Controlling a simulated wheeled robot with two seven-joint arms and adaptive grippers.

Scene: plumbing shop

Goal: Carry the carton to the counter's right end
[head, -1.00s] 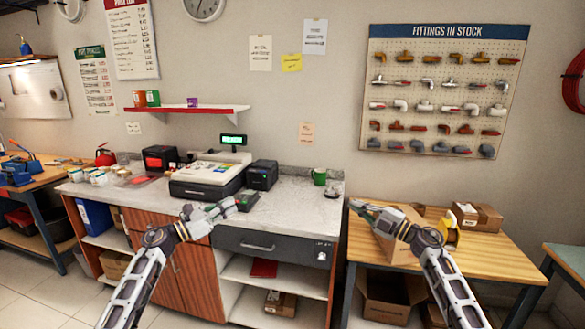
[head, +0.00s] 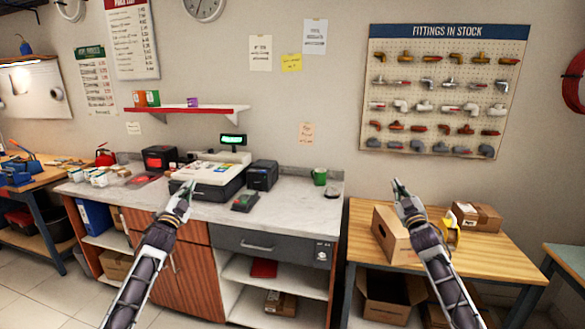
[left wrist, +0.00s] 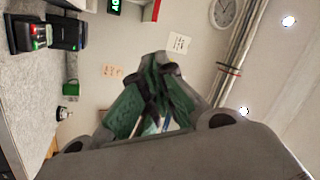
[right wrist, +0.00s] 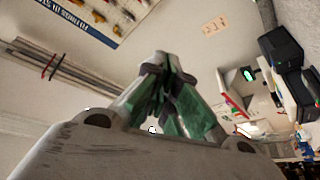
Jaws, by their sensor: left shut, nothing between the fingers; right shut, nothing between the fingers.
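A brown carton (head: 391,238) with a dark hand hole stands on the wooden table right of the counter. My right arm hides part of its right side. The counter (head: 300,203) has a grey speckled top, and its right end is mostly clear beside a green mug (head: 319,177). My left gripper (head: 187,187) is raised in front of the cash register, shut and empty; its closed fingers show in the left wrist view (left wrist: 158,65). My right gripper (head: 399,186) is raised above the carton in the picture, shut and empty; its closed fingers show in the right wrist view (right wrist: 158,65).
A cash register (head: 211,177), a black printer (head: 262,175) and a card terminal (head: 245,203) occupy the counter's middle. Another box (head: 478,215) and a yellow item (head: 452,233) are on the wooden table (head: 500,250). An open carton (head: 388,296) is underneath. A gap separates counter and table.

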